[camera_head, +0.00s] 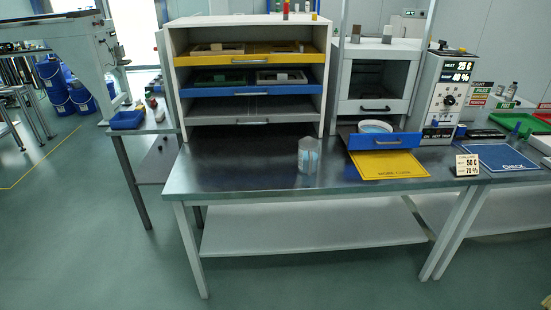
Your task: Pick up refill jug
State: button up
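A clear jug (309,156), which looks like the refill jug, stands upright on the dark metal bench top (240,172), near the middle of the bench. It looks partly see-through, with a bluish tint inside; its handle cannot be made out. Nothing touches it. My gripper is not in this view.
A shelf cabinet (250,108) with yellow and blue trays stands behind the jug. To its right, a blue drawer (383,142) holding a white bowl (375,126) sticks out above a yellow mat (388,164). A small sign (467,164) stands further right. The bench front is clear.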

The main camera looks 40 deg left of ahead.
aim_at(309, 147)
jog(key=u, duration=1.2)
jog(key=i, duration=0.05)
jog(key=u, duration=0.05)
